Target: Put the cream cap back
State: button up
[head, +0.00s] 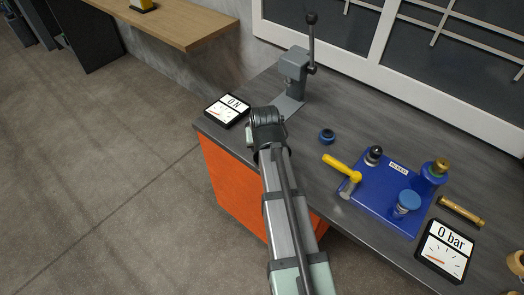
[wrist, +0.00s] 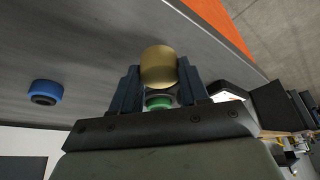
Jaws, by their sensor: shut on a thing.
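My gripper (wrist: 158,82) is shut on a gold-tan rounded piece (wrist: 158,64) with a pale section and a green band below it. I cannot tell whether this is the cream cap; no plainly cream cap shows. In the head view my gripper (head: 266,117) is over the left part of the dark bench, and its own wrist hides the held piece. A blue fixture (head: 383,202) stands to the right. It bears a blue cylinder with a brass top (head: 441,166), a blue-capped jar (head: 407,201), a black-topped post (head: 374,153) and a yellow lever (head: 342,167).
A blue ring (head: 327,136) lies on the bench between gripper and fixture; it also shows in the wrist view (wrist: 45,92). A grey lever press (head: 293,70) stands behind. A display (head: 228,109) is at left, a "0 bar" gauge (head: 445,249) and brass rod (head: 461,211) at right.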

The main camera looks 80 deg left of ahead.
jog(key=shift+f, duration=1.6)
jog(key=shift+f, duration=0.1)
jog(key=o, duration=1.2)
jog(key=shift+c, duration=0.2)
jog(key=v, duration=1.2)
